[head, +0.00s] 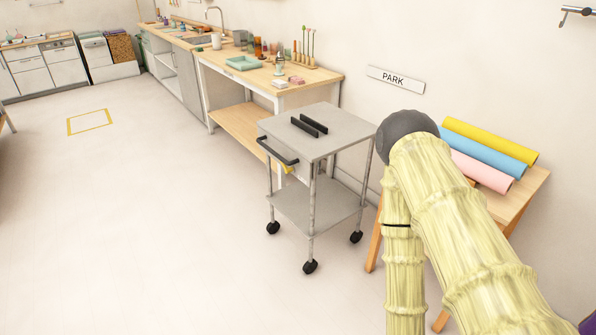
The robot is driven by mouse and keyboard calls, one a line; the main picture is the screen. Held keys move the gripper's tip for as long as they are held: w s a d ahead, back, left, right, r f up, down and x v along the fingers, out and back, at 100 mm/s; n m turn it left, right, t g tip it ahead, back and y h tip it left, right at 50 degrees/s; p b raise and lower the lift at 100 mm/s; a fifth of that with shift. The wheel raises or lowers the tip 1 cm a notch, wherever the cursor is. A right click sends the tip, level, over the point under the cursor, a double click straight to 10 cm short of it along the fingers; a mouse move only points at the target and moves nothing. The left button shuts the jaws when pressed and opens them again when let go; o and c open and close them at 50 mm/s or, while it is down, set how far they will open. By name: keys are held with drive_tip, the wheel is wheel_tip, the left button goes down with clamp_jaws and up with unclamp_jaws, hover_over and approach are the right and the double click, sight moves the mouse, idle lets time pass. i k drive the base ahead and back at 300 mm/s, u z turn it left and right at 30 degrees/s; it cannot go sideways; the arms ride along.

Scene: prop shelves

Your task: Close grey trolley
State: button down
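The grey trolley (345,131) stands on the floor in the middle of the head view. It has a flat top, a lower shelf (318,203), thin legs and black castors. A black bar handle (277,151) is on its left-facing front, just under the top. I cannot tell whether the front behind the handle is fully flush. Two short black bars (308,125) are on the trolley's top. My gripper is out of view; only my arm in a pale yellow sleeve shows at the right, and nothing of mine visibly touches the handle.
A wooden stand (525,205) with yellow, blue and pink rolls is right of the trolley, partly behind my arm. A long workbench (325,80) with a green tray runs behind it. A PARK sign (395,80) is on the wall. The floor (150,220) at left is clear.

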sight(302, 137)
drive_tip(key=u, duration=0.45)
drive_tip(key=i, duration=1)
drive_tip(key=z, duration=0.05)
